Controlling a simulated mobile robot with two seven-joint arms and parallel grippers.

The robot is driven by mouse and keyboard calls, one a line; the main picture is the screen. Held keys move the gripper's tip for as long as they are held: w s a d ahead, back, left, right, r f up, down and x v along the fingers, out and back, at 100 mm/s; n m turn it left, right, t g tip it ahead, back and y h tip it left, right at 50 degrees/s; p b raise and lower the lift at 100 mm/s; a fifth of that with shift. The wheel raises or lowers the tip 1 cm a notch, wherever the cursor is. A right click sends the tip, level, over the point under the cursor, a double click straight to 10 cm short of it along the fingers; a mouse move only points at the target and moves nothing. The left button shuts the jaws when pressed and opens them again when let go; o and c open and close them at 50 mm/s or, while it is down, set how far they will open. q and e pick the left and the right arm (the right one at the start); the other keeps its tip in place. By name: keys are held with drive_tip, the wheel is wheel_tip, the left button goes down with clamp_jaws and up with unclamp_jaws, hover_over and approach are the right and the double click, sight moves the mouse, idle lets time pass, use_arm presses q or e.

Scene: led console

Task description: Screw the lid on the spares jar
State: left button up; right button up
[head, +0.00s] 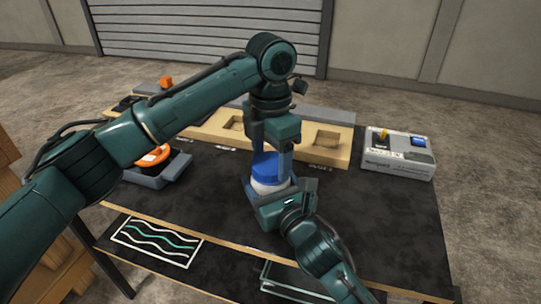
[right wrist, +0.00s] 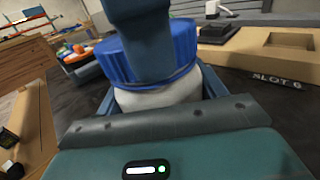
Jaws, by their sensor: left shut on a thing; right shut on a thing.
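The spares jar is a white round body (head: 268,187) with a blue ribbed lid (head: 264,166) on its top. In the right wrist view the lid (right wrist: 185,52) rests on the jar body (right wrist: 150,99) with no clear gap; how far it is threaded cannot be seen. My left gripper (head: 271,156) reaches down from above and is shut on the lid, one dark finger hiding part of it in the right wrist view. My right gripper (head: 274,194) is shut on the jar body from the front, low over the black table, hiding its lower part.
A wooden slotted board (head: 327,146) lies behind the jar. A grey switch box (head: 398,158) stands at the right. A grey tray (head: 160,174) with an orange item is at the left. The black table (head: 390,220) is clear right of the jar.

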use_arm(q)
drive_tip(key=o, duration=0.9)
use_arm(e)
drive_tip(key=shift+f, duration=0.1)
use_arm(q)
drive_tip(key=shift+o, duration=0.2)
drive_tip(key=shift+r, duration=2.3)
drive_tip(key=shift+c, duration=0.3)
